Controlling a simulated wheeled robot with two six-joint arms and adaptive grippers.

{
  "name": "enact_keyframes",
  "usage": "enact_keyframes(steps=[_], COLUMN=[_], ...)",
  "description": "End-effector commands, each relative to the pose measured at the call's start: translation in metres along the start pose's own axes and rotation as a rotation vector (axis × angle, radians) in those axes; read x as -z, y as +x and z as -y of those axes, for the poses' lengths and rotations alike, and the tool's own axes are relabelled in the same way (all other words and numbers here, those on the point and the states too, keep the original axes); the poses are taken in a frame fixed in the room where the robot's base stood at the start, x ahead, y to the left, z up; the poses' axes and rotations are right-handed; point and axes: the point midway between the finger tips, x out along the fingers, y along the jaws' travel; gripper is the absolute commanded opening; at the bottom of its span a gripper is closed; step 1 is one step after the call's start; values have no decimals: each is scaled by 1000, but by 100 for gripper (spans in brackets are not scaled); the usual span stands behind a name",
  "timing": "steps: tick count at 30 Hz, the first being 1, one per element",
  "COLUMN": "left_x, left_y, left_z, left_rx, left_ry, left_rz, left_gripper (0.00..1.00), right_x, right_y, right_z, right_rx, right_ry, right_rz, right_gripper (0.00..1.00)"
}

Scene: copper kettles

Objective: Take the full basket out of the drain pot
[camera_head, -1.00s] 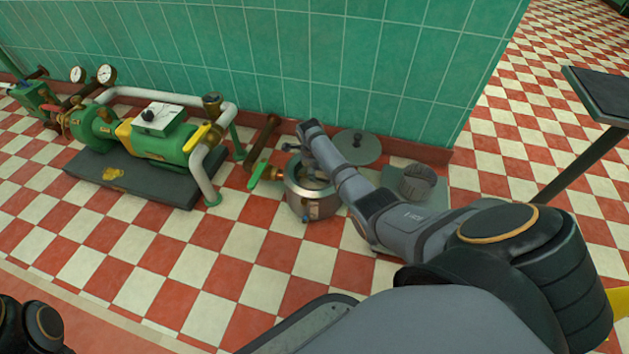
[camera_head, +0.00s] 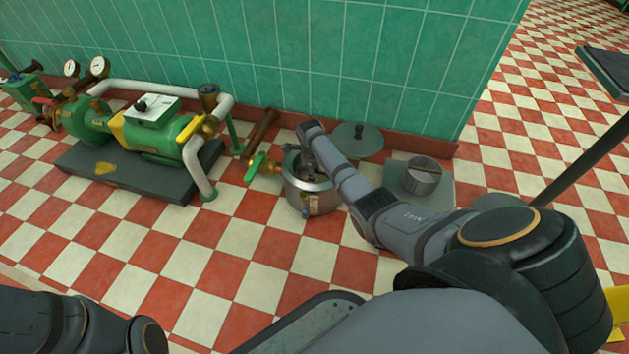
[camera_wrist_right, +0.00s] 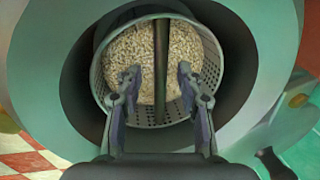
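The metal drain pot (camera_head: 313,203) stands on the tiled floor near the green wall. In the right wrist view I look down into its open mouth, framed by its wide pale rim (camera_wrist_right: 240,120). The perforated basket (camera_wrist_right: 207,62) sits inside, filled with pale grain-like stuff (camera_wrist_right: 140,55). A dark handle bar (camera_wrist_right: 160,55) runs across its top. My right gripper (camera_wrist_right: 159,82) is open, one finger on each side of the bar, with gaps between. In the head view its arm mostly hides the basket. My left gripper is out of view.
A round lid (camera_head: 371,143) with a dark knob lies behind the pot. Another basket-like container (camera_head: 421,183) stands on a grey plate (camera_head: 440,195) at the right. A green-handled valve (camera_head: 256,166) and a green pump (camera_head: 165,139) are left. The floor in front is clear.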

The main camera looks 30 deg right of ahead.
Motion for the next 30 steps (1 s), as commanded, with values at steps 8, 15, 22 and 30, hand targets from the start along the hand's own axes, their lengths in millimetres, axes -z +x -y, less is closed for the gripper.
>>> enact_keyframes(steps=[8, 15, 22, 30], left_x=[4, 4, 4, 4], left_y=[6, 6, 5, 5], left_z=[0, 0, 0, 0], left_rx=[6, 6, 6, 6], left_ry=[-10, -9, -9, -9], left_rz=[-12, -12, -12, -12], left_gripper=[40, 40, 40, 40], right_x=[0, 0, 0, 0], right_y=[2, 2, 2, 1], right_z=[0, 0, 0, 0], right_rx=[0, 0, 0, 1], right_ry=[0, 0, 0, 0], right_rz=[0, 0, 0, 0], right_gripper=[38, 11, 0, 0])
